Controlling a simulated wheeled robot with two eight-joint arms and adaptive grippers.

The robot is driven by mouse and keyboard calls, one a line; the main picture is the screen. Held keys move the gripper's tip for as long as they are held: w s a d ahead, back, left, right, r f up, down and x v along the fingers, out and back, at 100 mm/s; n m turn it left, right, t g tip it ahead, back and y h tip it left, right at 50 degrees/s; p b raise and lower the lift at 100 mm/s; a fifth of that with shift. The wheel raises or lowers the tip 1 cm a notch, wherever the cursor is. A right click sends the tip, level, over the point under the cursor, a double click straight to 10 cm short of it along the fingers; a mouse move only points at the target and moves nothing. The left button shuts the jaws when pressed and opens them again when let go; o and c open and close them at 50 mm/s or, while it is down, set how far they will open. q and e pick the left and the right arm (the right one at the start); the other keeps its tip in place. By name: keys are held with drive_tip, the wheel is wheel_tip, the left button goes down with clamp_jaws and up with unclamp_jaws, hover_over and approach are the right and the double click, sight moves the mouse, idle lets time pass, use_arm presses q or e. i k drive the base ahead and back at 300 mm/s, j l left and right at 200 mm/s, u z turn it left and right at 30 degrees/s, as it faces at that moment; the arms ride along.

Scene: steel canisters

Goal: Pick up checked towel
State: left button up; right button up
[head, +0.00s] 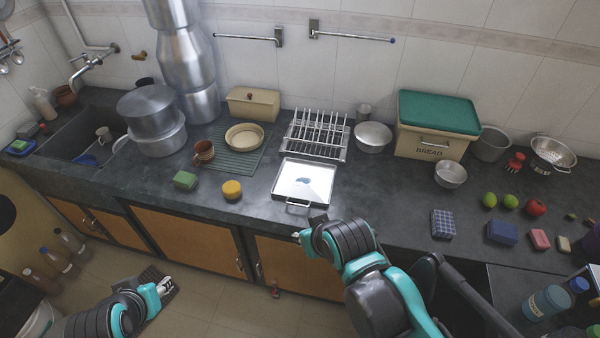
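The checked towel (443,224) is a small folded block with a blue-and-white check. It lies on the dark counter on the right, near the front edge. My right gripper (303,234) is at the counter's front edge below the metal tray, well to the left of the towel. Its fingers are mostly hidden behind the wrist. My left gripper (165,286) is low over the floor at the lower left, far from the towel. Its fingers are too small to judge. Nothing shows held in either gripper.
Left of the towel is a shiny metal tray (304,182). Right of it are a dark blue block (502,232), a pink block (539,239), limes and a red apple (536,207). A metal pot (450,174) and bread bin (436,145) stand behind. Counter between tray and towel is clear.

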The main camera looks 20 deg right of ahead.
sight(442, 225)
drive_tip(key=z, duration=2.15)
